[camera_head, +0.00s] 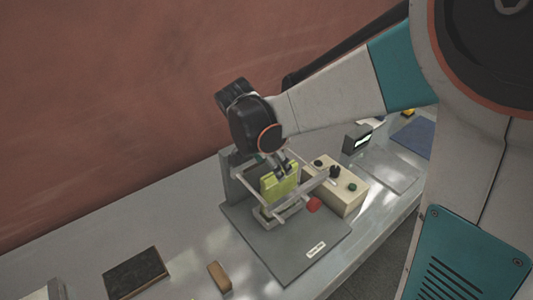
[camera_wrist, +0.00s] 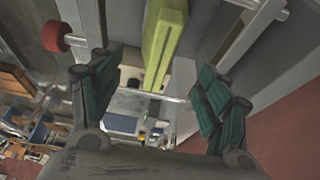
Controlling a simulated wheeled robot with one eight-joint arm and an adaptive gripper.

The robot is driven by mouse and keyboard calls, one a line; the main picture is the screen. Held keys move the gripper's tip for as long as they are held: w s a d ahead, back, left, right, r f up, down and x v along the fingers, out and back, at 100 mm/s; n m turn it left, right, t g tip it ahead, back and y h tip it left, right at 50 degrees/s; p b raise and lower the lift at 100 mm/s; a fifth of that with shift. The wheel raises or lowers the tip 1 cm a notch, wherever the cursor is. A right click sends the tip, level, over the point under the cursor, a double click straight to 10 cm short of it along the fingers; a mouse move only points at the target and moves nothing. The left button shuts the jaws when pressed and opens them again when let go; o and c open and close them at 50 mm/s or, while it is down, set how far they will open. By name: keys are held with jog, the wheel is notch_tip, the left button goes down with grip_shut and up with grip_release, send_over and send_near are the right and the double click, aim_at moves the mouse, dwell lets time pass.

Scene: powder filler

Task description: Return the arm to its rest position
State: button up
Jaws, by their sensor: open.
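My gripper (camera_wrist: 152,90) is open in the wrist view, with its two teal finger pads apart and nothing between them. In the head view my gripper (camera_head: 283,168) is at the powder filler (camera_head: 285,238), close above a yellow-green block (camera_head: 281,186) in its frame. The block also shows in the wrist view (camera_wrist: 163,35), beyond the fingertips. My arm reaches in from the upper right, bent at the wrist. A red knob (camera_head: 313,204) sits at the front of the filler; it shows at the upper left in the wrist view (camera_wrist: 57,37).
A beige control box (camera_head: 343,190) with dark knobs stands right of the filler. A dark book-like block (camera_head: 136,272) and a brown block (camera_head: 220,277) lie on the grey bench to the left. The reddish wall (camera_head: 120,110) rises behind. The bench left of the filler is mostly clear.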

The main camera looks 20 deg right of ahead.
jog(key=shift+s+d, duration=0.15)
jog(key=s+d+f+n+t+y+b, duration=0.1)
jog(key=s+n+t+y+b, duration=0.1)
jog(key=s+n+b, duration=0.3)
jog(key=s+d+f+n+t+y+b, duration=0.1)
jog(key=s+n+b, duration=0.5)
jog(key=s, duration=0.7)
jog(key=shift+d+f+n+t+y, duration=0.3)
jog(key=shift+f+n+t+y, duration=0.4)
jog(key=shift+n+t, duration=0.55)
jog(key=shift+f, duration=0.1)
